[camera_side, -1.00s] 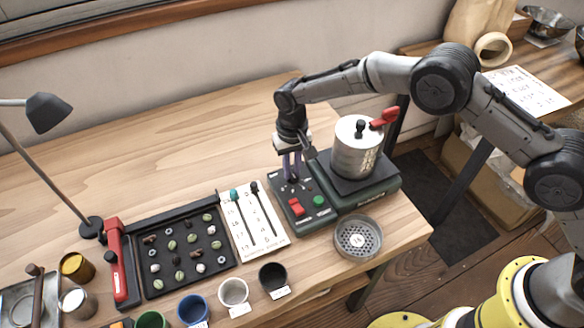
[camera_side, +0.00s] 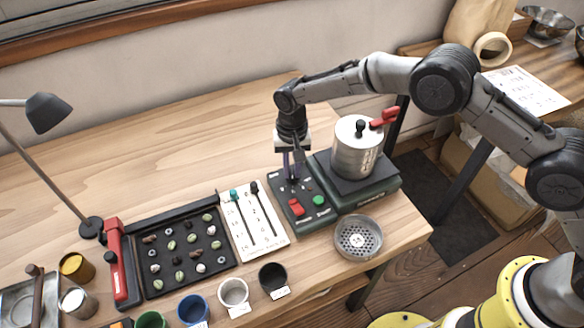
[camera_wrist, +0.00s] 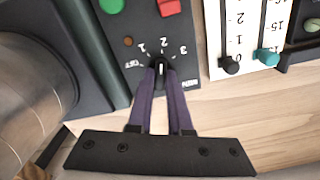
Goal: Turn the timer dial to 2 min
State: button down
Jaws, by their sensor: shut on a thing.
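The dark timer dial (camera_wrist: 160,72) sits on the control panel (camera_side: 278,186), ringed by the printed marks OFF, 1, 2, 3 and MIN, which appear upside down in the wrist view. My gripper (camera_wrist: 160,78) is shut on the dial, one purple finger on each side. In the wrist view a white line on the dial points up, roughly toward the 2; its exact setting is hard to tell. In the side view my gripper (camera_side: 293,177) comes down from above onto the panel, and its fingers hide the dial.
A red switch (camera_side: 296,207) and a green button (camera_side: 318,200) are close by on the panel. A metal canister (camera_side: 356,153) with a red handle stands just right of my gripper. A card with two sliders (camera_side: 250,225) and a bean tray (camera_side: 147,280) lie to the left.

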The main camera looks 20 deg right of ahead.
aim_at(293, 172)
jog(key=c, duration=0.8)
grip_release()
jog(key=shift+c, duration=0.2)
jog(key=shift+r, duration=0.15)
notch_tip(293, 172, up, 14)
jog(key=shift+f, duration=0.2)
jog(key=shift+d, duration=0.1)
